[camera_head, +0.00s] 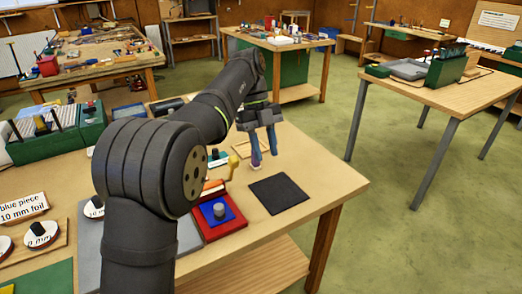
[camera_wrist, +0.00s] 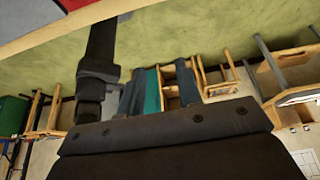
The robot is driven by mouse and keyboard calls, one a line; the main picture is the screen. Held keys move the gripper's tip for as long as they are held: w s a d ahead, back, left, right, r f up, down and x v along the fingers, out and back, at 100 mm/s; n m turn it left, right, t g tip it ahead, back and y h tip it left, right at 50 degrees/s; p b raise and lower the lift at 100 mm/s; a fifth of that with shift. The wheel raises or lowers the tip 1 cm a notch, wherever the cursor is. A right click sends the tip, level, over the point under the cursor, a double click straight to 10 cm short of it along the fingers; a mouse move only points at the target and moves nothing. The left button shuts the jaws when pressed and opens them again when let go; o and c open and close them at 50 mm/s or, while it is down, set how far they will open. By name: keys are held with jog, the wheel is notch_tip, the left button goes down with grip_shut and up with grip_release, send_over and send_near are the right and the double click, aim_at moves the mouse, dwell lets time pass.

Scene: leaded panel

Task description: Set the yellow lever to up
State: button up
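A small yellow piece (camera_head: 233,161), which looks like the yellow lever, shows in the head view on the near wooden bench. It stands just right of my arm's large joint; its base is partly hidden, and I cannot tell its setting. My gripper (camera_head: 265,158) points down, to the right of the yellow piece and apart from it in the picture. Its two fingers are apart with nothing between them. The wrist view shows dark parts of my own arm and the room beyond, not the lever.
A red tray (camera_head: 208,232) with a blue block and grey knob sits in front of the lever. A dark square mat (camera_head: 279,193) lies to the right, with bare bench (camera_head: 325,178) around it. Green boxes (camera_head: 40,140) stand at the left. Other benches are farther off.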

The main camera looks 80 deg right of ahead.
aim_at(237, 165)
jog(key=f, duration=0.1)
jog(key=a+f+t, duration=0.1)
jog(key=f, duration=0.1)
jog(key=shift+a+f+t+y, duration=0.25)
jog(key=shift+f+t+y, duration=0.05)
jog(key=shift+f+y, duration=0.1)
grip_shut()
jog(key=w+a+f+m+t+y, duration=0.1)
jog(key=w+a+f+t, duration=0.3)
jog(key=t, duration=0.4)
jog(key=w+a+f+t, duration=0.2)
jog(key=a+f+t, duration=0.3)
jog(key=f+t, duration=0.2)
jog(key=s+d+m+t+h, duration=0.1)
jog(key=s+m+h, duration=0.1)
jog(key=m+h, duration=0.3)
jog(key=s+d+f+m+t+h, duration=0.1)
jog(key=s+m+h, duration=0.2)
jog(key=m+h, duration=0.3)
jog(key=s+d+f+m+t+h, duration=0.1)
jog(key=m+h, duration=0.4)
jog(key=h, duration=0.5)
jog(key=shift+s+f+m, duration=0.15)
jog(key=shift+s+m, duration=0.25)
jog(key=shift+s, duration=0.5)
jog(key=shift+d, duration=0.1)
jog(key=x, duration=1.3)
jog(key=shift+w+d+r, duration=0.15)
jog(key=shift+d+r, duration=0.05)
jog(key=shift+d, duration=0.1)
